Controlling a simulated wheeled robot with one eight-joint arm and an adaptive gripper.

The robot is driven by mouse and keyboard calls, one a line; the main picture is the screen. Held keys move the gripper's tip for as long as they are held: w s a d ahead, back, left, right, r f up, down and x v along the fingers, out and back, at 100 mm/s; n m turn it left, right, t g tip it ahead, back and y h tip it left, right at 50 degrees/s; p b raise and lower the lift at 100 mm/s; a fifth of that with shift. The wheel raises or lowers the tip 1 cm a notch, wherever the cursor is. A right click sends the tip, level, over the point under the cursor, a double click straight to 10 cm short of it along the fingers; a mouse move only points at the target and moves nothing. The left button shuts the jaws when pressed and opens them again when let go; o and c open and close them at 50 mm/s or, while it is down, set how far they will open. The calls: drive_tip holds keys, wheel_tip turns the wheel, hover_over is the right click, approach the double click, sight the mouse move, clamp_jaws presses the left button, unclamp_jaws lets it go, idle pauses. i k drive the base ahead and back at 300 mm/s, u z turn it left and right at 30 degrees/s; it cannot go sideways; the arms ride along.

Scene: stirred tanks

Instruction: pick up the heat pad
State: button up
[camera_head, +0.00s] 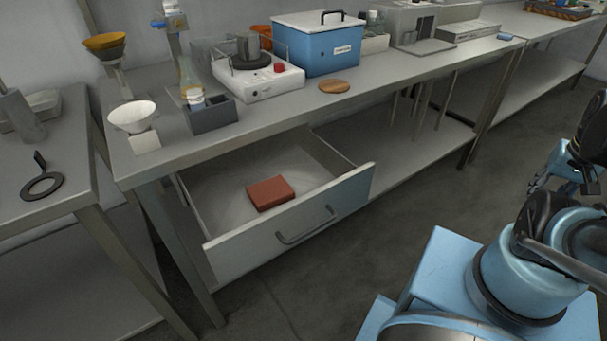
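A flat, square reddish-brown pad (270,193), which looks like the heat pad, lies in the open drawer (221,184) under the bench. It rests on the drawer floor near the front panel, with nothing on top of it. My gripper (552,186) seems to be at the right edge, among my blue and black arm parts. It is well to the right of the drawer and apart from the pad. Its fingers are too small and too overlapped to tell whether they are open or shut.
The drawer front with its handle (306,226) juts out over the floor. The bench top (370,84) above holds a stirrer (257,80), a blue bath (320,45) and a wooden disc (334,86). Bare floor (400,195) lies between the drawer and my base.

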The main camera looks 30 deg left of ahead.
sight(267, 195)
drive_tip(key=z, duration=0.5)
drive_tip(key=i, duration=2.1)
drive_tip(key=u, duration=4.05)
